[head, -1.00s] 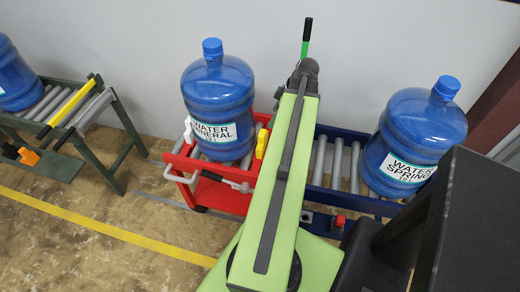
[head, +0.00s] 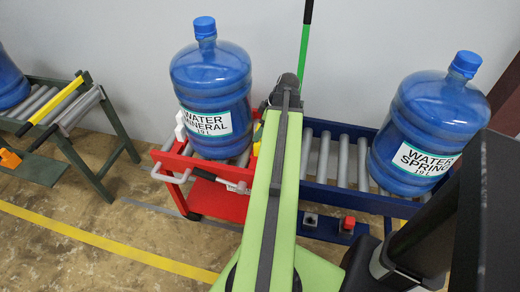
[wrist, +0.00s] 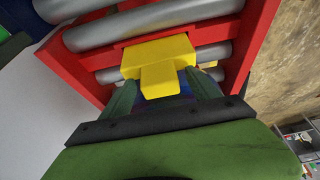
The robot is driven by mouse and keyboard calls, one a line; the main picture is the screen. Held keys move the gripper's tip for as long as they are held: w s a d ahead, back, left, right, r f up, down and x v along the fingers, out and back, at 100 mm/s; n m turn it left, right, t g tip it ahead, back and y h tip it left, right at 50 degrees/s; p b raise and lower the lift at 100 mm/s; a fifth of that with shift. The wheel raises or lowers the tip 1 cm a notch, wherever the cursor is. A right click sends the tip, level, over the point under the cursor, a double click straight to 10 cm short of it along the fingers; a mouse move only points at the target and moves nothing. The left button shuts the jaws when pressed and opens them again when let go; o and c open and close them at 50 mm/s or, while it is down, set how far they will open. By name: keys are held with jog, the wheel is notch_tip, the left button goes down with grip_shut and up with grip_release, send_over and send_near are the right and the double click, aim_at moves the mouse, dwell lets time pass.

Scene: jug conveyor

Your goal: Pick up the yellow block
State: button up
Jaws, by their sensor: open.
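The yellow block (wrist: 160,62) is a stepped piece in the wrist view, at a red frame with grey rollers. My gripper (wrist: 161,82) has its two green fingers apart, one on each side of the block's narrower near part. I cannot tell whether either finger touches it. In the head view only a sliver of the yellow block (head: 256,138) shows at the right of the red cart (head: 218,200); my green arm hides the rest and my gripper's fingers.
A blue mineral water jug (head: 212,88) stands on the red cart, close left of my arm. A spring water jug (head: 425,125) stands on the blue roller conveyor (head: 375,203) at right. Another roller stand (head: 72,145) is at far left. A wall is behind.

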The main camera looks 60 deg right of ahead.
grip_shut()
dwell(0.5)
